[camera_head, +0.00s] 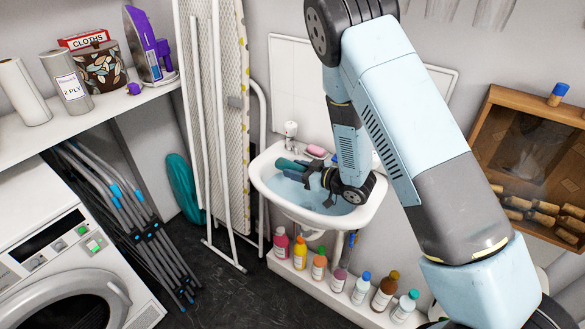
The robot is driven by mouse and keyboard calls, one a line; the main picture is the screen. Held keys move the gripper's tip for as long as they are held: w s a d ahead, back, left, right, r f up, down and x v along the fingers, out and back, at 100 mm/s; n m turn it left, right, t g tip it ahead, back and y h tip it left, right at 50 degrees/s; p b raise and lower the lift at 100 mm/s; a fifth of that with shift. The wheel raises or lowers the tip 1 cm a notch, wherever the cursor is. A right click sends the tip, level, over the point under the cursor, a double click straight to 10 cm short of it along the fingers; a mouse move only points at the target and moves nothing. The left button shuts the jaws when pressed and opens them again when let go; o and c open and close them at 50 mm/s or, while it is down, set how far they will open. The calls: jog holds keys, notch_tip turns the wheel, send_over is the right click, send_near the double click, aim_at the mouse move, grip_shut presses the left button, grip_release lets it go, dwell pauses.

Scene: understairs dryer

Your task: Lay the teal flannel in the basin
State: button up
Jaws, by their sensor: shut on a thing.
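The white basin (264,181) is fixed to the wall in the middle of the view, with bluish water inside. My gripper (312,174) is over the basin, reaching in from the right, and is shut on the teal flannel (290,165). The flannel shows as a rolled or bunched teal shape at the basin's back left, near the tap. I cannot tell whether it touches the basin or the water. My wrist hides the basin's right part.
A tap (291,130) and pink soap (317,151) are at the basin's back. An ironing board (230,80) leans at left. Several bottles (319,263) stand on a ledge below. A washing machine (70,265) is at lower left, a wooden cabinet (490,110) at right.

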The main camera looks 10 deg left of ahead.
jog(key=o, duration=1.1)
